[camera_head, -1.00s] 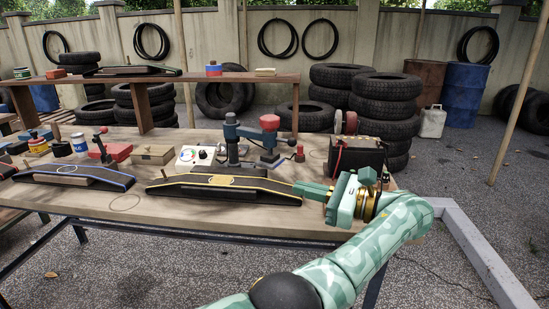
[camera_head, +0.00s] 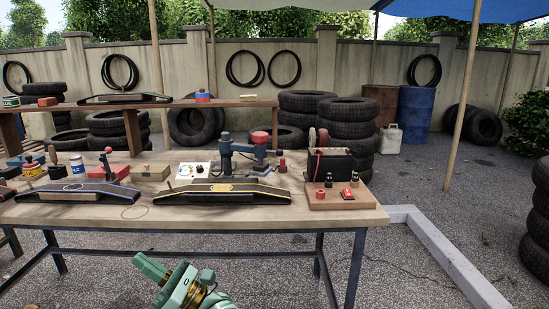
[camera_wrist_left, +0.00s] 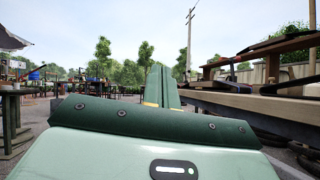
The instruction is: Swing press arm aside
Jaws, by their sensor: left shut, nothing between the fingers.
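The press stands toward the back of the workbench in the head view. Its dark blue post (camera_head: 226,152) is upright, and its blue press arm (camera_head: 243,149) reaches right from the post. A red-capped head (camera_head: 260,138) is at the arm's right end. My left gripper (camera_head: 150,267) is low in the head view, in front of and below the bench's front edge, well apart from the press. Its green fingers also show in the left wrist view (camera_wrist_left: 161,86), shut together with nothing between them. My right gripper is not in view.
A black ramp with yellow edging (camera_head: 222,191) lies in front of the press. A raised shelf (camera_head: 172,105) runs behind. Ground in front is clear.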

